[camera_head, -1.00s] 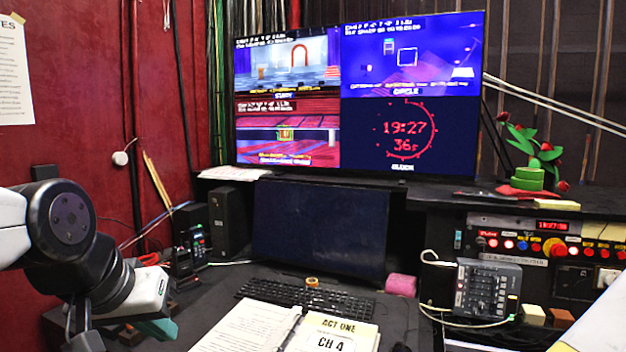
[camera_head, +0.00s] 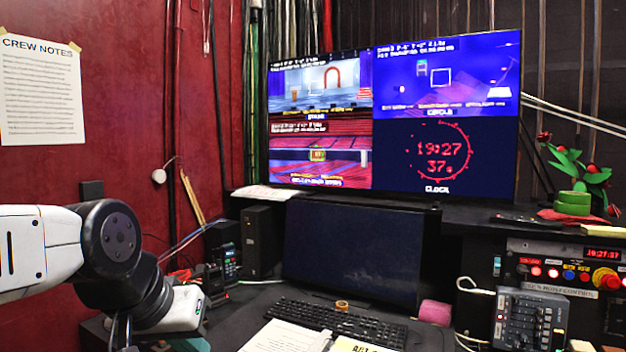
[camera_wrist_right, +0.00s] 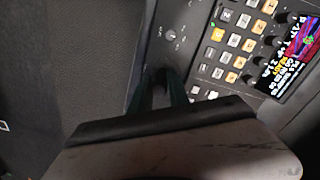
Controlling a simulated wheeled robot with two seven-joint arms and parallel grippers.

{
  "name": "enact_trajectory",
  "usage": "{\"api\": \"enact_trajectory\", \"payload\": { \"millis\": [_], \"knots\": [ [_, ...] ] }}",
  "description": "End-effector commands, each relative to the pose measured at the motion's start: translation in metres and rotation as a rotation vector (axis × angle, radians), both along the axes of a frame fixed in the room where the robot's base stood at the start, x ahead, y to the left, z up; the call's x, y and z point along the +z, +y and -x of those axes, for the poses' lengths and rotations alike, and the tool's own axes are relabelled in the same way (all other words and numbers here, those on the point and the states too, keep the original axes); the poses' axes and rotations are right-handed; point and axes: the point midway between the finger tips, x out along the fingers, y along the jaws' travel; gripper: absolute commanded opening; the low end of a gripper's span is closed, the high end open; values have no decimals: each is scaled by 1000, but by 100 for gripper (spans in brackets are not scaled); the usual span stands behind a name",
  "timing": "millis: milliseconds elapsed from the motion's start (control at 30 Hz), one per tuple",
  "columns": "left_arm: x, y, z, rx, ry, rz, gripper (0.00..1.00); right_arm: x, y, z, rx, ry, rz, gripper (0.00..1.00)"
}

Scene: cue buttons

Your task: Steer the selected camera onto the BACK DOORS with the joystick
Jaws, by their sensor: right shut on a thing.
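The wall monitor (camera_head: 393,115) shows four tiles. Its lower-left tile (camera_head: 320,155) shows rows of red seats and a small yellow-green frame near the middle; its caption is too blurred to read. In the right wrist view, a dark control panel (camera_wrist_right: 197,72) has rows of keys, one lit orange-yellow (camera_wrist_right: 217,34), and a small coloured screen (camera_wrist_right: 298,55). My right gripper (camera_wrist_right: 160,92) is shut on a dark upright stick at the panel's left part, the joystick by its place, mostly hidden between the fingers. My left gripper (camera_head: 188,344) hangs at the bottom edge, its fingers cut off.
A dark screen (camera_head: 345,250), a keyboard (camera_head: 335,322) and an open binder (camera_head: 285,338) are on the desk. A pink roll (camera_head: 435,312), a fader box (camera_head: 528,320) and a lit button panel (camera_head: 570,272) stand to the right. A plant (camera_head: 575,180) is on the shelf.

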Motion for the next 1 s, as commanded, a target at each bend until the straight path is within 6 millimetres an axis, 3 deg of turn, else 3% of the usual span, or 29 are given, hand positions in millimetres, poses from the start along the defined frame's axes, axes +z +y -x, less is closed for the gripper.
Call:
{"api": "enact_trajectory", "payload": {
  "millis": [33, 67, 133, 467, 1000],
  "knots": [
    [0, 0, 0, 0, 0, 0, 0, 0, -1, 1, -1, 1, 2, 12],
    [0, 0, 0, 0, 0, 0, 0, 0, -1, 1, -1, 1, 2, 25],
    [0, 0, 0, 0, 0, 0, 0, 0, -1, 1, -1, 1, 2, 38],
    [0, 0, 0, 0, 0, 0, 0, 1, 0, 0, 0, 0, 1, 38],
    [0, 0, 0, 0, 0, 0, 0, 43, -1, 0, 0, 0, 2, 38]
  ]
}}
